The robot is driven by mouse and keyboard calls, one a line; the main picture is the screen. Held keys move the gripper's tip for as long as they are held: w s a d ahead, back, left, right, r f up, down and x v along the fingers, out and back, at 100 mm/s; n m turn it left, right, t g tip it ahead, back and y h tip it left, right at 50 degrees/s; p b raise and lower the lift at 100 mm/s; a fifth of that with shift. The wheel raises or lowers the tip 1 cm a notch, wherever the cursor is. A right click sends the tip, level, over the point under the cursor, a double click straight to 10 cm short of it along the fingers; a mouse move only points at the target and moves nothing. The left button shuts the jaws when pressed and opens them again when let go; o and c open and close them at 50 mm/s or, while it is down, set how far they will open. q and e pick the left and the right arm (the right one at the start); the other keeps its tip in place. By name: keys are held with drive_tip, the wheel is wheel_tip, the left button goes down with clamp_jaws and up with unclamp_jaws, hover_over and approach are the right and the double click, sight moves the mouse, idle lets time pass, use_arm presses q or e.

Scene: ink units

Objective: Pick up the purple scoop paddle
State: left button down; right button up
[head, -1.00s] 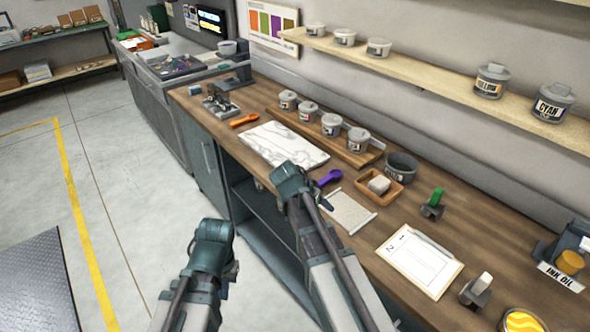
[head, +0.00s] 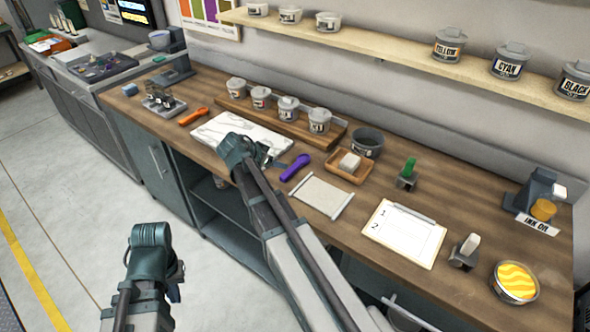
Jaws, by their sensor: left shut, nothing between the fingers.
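The purple scoop paddle (head: 296,167) lies on the wooden bench (head: 235,180), between the marbled white slab (head: 215,129) and a rolled-edge pale sheet (head: 320,195). My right gripper (head: 273,159) is over the bench just left of the paddle, above the slab's near corner. Its wrist hides most of its fingers, and I see no contact with the paddle. My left gripper (head: 176,289) hangs low at the left, in front of the bench and well away from the paddle. It is shut and empty.
An orange scoop (head: 193,116) lies left of the slab. Several ink tubs stand on a wooden riser (head: 333,137) behind. A wooden tray (head: 349,166) with a pale block is right of the paddle. A clipboard (head: 404,234) and a yellow ink tin (head: 515,282) are further right.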

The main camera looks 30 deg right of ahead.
drive_tip(key=b, duration=0.4)
approach(292, 169)
drive_tip(key=x, duration=0.3)
drive_tip(key=shift+w+d, duration=0.15)
drive_tip(key=shift+w, duration=0.05)
drive_tip(key=shift+d, duration=0.15)
drive_tip(key=b+x, duration=0.2)
drive_tip(key=x, duration=0.1)
drive_tip(key=b+x, duration=0.2)
drive_tip(key=shift+a+f, duration=0.25)
drive_tip(key=shift+a, duration=0.05)
drive_tip(key=shift+d, duration=0.15)
drive_tip(key=shift+r, duration=0.1)
clamp_jaws()
